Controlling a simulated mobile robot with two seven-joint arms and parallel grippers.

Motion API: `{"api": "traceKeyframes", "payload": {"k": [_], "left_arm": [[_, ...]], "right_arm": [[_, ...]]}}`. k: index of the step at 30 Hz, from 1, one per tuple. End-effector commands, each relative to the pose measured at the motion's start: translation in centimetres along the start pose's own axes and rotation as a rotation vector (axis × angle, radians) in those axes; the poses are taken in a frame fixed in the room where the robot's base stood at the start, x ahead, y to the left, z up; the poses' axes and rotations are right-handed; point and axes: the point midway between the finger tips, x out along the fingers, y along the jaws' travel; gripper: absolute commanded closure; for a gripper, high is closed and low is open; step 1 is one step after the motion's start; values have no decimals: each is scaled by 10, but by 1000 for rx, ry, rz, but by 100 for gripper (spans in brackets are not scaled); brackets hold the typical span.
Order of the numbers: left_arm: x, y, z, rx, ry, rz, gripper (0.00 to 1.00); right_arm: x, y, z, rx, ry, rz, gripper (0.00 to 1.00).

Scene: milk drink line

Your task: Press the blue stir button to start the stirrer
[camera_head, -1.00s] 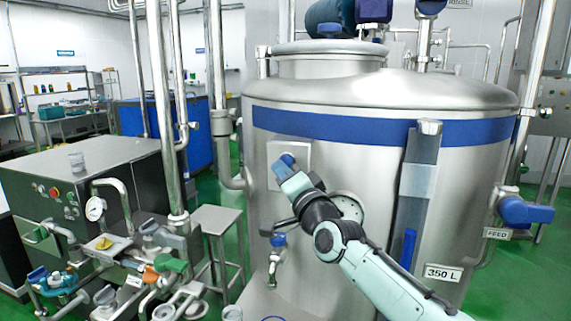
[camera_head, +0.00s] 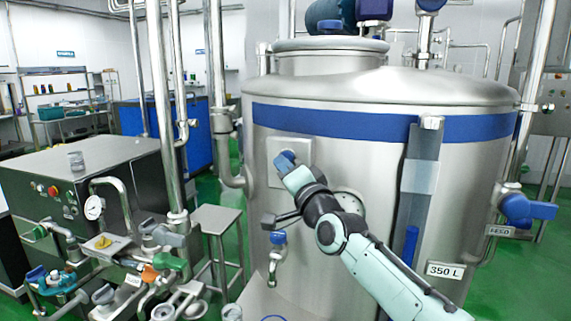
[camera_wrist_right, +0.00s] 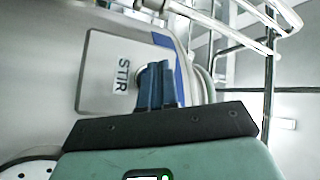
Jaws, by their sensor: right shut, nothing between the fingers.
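The grey STIR panel (camera_head: 299,144) is on the front of the steel tank (camera_head: 350,155). In the right wrist view the panel (camera_wrist_right: 103,65) and its STIR label (camera_wrist_right: 122,75) show beside my fingers. My right gripper (camera_head: 285,159) is at the panel, its blue fingers together and empty. My left gripper is not in view.
A round dial (camera_head: 348,202) sits behind my right arm. A tap with a blue handle (camera_head: 277,238) is below the panel. A vertical pipe (camera_head: 219,90) runs left of the tank. A small steel stool (camera_head: 215,218) stands at the left.

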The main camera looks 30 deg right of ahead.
Motion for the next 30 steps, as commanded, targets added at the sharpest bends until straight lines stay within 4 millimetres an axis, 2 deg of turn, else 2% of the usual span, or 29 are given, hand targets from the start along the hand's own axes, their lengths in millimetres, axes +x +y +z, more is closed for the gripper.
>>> {"api": "traceKeyframes", "payload": {"k": [30], "left_arm": [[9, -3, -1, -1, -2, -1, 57]], "right_arm": [[4, 2, -2, 2, 0, -1, 100]]}}
